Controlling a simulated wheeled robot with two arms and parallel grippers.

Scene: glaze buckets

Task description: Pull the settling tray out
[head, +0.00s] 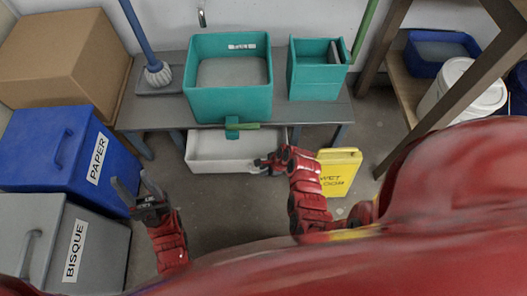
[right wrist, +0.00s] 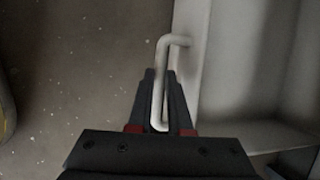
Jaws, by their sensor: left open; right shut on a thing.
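The settling tray (head: 222,166) is a pale, shallow tray under the front edge of the grey bench, below a teal basin. Part of it shows in front of the bench; its back part is hidden. It also shows in the right wrist view (right wrist: 222,85), with its white bent-rod handle (right wrist: 175,41). My right gripper (head: 261,162) is at the tray's front, and in the right wrist view its fingers (right wrist: 160,85) are shut around the handle. My left gripper (head: 136,192) is open and empty, beside the blue bin and apart from the tray.
The grey bench (head: 157,113) bears the teal basin (head: 232,103) and a smaller teal box (head: 316,82). A blue PAPER bin (head: 62,150) and a grey BISQUE bin (head: 90,245) stand at left. A yellow wet-floor sign (head: 339,172) stands right of the tray. Grey floor shows between.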

